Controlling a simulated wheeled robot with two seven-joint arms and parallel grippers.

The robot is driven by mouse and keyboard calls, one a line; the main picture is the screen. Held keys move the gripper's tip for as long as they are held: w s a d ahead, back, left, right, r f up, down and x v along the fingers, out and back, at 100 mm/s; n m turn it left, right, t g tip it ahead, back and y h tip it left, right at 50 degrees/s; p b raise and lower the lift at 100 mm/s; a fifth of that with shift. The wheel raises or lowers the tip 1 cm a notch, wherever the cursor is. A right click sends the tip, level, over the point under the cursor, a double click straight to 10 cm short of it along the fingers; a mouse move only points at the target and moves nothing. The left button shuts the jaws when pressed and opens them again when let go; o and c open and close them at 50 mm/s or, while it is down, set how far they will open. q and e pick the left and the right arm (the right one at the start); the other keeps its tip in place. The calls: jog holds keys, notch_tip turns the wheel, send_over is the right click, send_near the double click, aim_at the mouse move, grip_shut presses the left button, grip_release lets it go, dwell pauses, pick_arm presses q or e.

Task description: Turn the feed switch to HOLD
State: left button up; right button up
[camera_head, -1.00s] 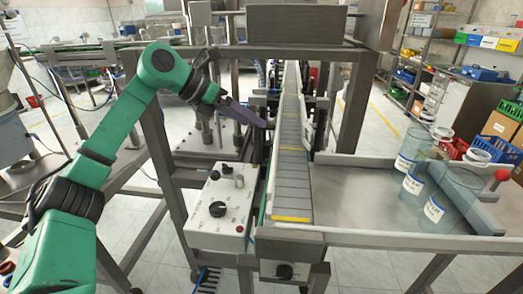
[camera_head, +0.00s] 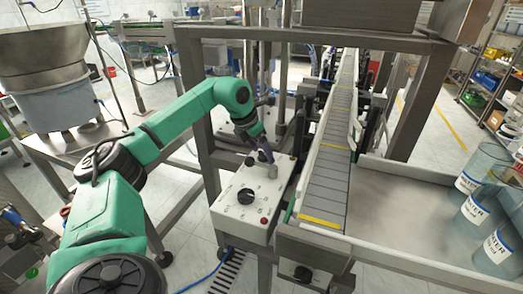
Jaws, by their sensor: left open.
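A white control box (camera_head: 228,214) stands left of the conveyor. Its sloped top carries a large black rotary knob (camera_head: 246,196), a red button (camera_head: 263,221) and small grey fittings (camera_head: 272,171) near its far edge. The markings are too small to read, so I cannot tell which control is the feed switch or how it is set. My left gripper (camera_head: 266,152) is open, pointing down over the far part of the box, close to the grey fittings. The fingers partly hide that area, and I cannot tell whether they touch anything. My right gripper is not in view.
The conveyor (camera_head: 325,185) runs right of the box, with a metal frame post (camera_head: 205,150) to its left. Another black knob (camera_head: 302,272) sits below the conveyor's near end. Clear labelled containers (camera_head: 476,205) stand on the tray (camera_head: 400,205) at right. A hopper (camera_head: 45,65) stands at left.

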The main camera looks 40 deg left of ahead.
pick_arm(q)
jog(key=shift+w+d, duration=0.1)
grip_shut()
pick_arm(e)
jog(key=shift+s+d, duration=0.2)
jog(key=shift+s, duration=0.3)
pick_arm(q)
jog(key=shift+n+p, duration=0.3)
jog(key=shift+n, duration=0.1)
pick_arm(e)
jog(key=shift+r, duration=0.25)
pick_arm(q)
jog(key=shift+d+r+n+y+p, duration=0.1)
jog(key=shift+n+y+p, duration=0.45)
jog(key=shift+n, duration=0.35)
jog(key=n+y+p, duration=0.1)
jog(key=n, duration=0.1)
jog(key=shift+n, duration=0.4)
jog(key=n+y+p, duration=0.1)
jog(key=n, duration=0.2)
jog(key=shift+w+d+g, duration=0.1)
jog(key=shift+d+g, duration=0.05)
jog(key=shift+g, duration=0.25)
jog(key=shift+n+g+y+p, duration=0.4)
jog(key=shift+n+y+p, duration=0.15)
jog(key=shift+n, duration=1.25)
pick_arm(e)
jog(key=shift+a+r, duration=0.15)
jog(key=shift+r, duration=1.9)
